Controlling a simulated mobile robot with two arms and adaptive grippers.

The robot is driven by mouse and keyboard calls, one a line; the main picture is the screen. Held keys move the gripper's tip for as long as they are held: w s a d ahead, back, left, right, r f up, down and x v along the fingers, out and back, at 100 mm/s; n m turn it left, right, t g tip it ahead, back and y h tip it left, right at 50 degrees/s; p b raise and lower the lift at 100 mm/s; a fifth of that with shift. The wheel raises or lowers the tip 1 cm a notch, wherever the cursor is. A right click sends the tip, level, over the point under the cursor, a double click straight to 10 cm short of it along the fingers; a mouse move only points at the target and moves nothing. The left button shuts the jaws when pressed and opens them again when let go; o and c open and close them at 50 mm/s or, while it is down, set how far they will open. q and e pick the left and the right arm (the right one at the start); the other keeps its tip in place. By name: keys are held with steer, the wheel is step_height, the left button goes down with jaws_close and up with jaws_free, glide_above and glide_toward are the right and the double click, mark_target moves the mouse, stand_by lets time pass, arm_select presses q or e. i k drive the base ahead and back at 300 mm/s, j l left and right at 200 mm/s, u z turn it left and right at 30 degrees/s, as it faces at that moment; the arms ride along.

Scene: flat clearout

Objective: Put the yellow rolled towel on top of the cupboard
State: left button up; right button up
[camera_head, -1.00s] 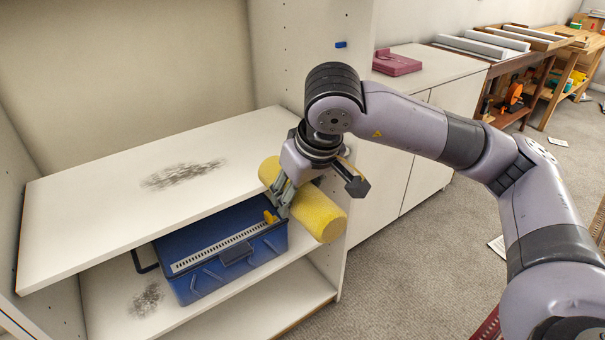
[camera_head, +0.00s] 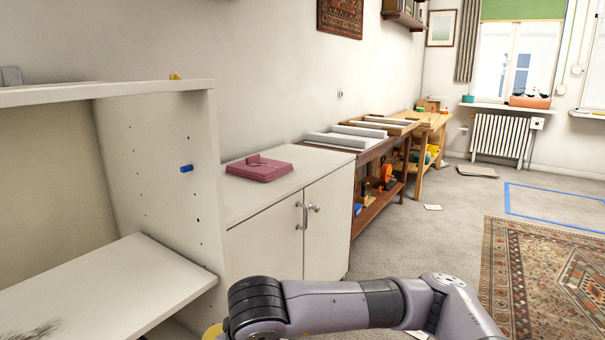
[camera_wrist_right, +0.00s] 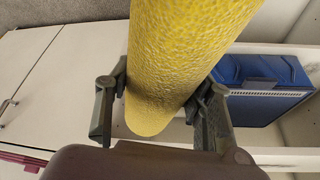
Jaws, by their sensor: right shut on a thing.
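The yellow rolled towel (camera_wrist_right: 185,60) is between the two fingers of my right gripper (camera_wrist_right: 158,108), which is shut on it. In the head view only a sliver of the towel (camera_head: 213,331) shows at the bottom edge, beside my right arm; the gripper is out of that picture. The white cupboard (camera_head: 290,235) with two doors stands right of the open shelf unit. Its flat top (camera_head: 240,200) is above and beyond my arm. My left gripper is not in view.
A dark pink flat object (camera_head: 259,168) lies on the cupboard top, with bare surface around it. The white shelf unit (camera_head: 160,180) stands at the left. A blue crate (camera_wrist_right: 262,85) shows in the wrist view. A workbench (camera_head: 375,170) stands beyond the cupboard; carpet is open at right.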

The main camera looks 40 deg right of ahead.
mark_target(233, 187)
steer(key=i+l+z, duration=0.1)
steer(key=l+z, duration=0.3)
steer(key=i+l+z, duration=0.1)
steer(key=z, duration=0.3)
steer(key=i+l+z, duration=0.15)
steer(key=z, duration=0.3)
steer(key=i+l+u, duration=0.45)
steer(key=l, duration=0.15)
steer(key=k, duration=0.1)
